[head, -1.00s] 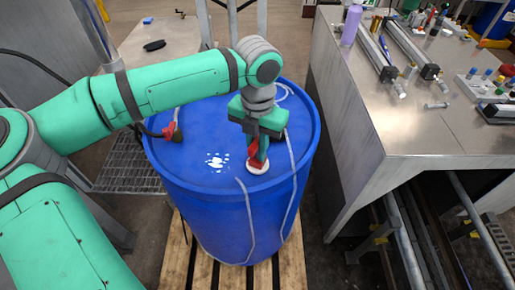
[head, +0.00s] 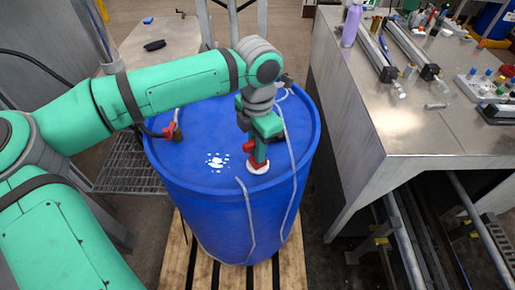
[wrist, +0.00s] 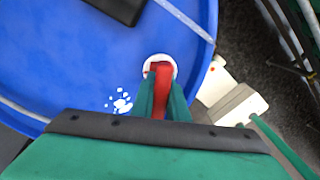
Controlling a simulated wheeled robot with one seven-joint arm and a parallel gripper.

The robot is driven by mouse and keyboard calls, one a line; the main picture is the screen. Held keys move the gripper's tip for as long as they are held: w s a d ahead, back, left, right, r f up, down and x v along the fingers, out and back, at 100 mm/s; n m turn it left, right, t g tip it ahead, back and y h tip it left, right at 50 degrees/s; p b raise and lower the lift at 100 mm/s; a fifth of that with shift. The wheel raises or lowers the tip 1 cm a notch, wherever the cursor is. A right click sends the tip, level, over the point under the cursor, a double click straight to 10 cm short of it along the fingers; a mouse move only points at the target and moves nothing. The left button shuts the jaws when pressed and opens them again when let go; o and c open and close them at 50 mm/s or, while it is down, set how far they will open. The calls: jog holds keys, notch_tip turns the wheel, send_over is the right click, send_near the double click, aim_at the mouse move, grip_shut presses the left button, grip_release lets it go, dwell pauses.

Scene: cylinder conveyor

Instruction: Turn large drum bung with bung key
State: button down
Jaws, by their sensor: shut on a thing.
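The large blue drum (head: 215,215) stands upright on a pallet, and its lid fills much of the wrist view (wrist: 60,70). The large bung (head: 258,168) is a round white cap near the lid's front right edge; it also shows in the wrist view (wrist: 160,60). The red bung key (head: 249,147) stands at the bung, and its red part shows between the fingers in the wrist view (wrist: 161,72). My gripper (head: 261,157) points down and is shut on the key, right over the bung. The fingers hide how the key sits in the bung.
A hose with a red fitting (head: 169,131) is at the lid's left side. A thin pale line runs over the lid and down the drum. A metal workbench (head: 400,130) with tools stands close on the right.

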jog(key=shift+m, duration=1.7)
jog(key=shift+m, duration=1.8)
jog(key=m, duration=0.3)
